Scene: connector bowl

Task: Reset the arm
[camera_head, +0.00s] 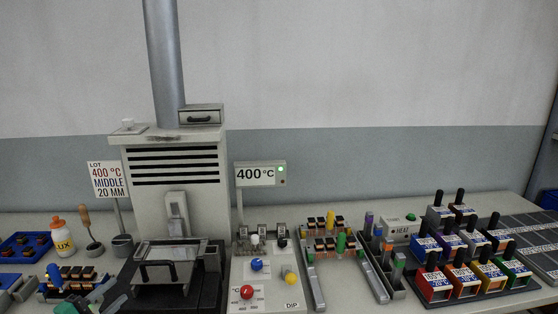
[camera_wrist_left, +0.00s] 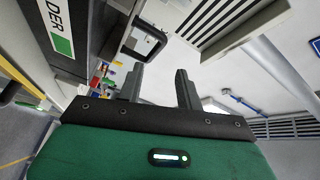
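My left gripper (camera_head: 108,295) shows at the lower left edge of the head view, in front of the bench and left of the black-based solder pot unit (camera_head: 165,272). In the left wrist view its two grey fingers (camera_wrist_left: 159,76) stand apart with nothing between them, so it is open and empty. The wrist is tilted, and that view looks past the fingers to walls and vents. My right gripper shows in neither view.
A vented oven-like cabinet (camera_head: 176,160) with a flue stands behind the pot.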

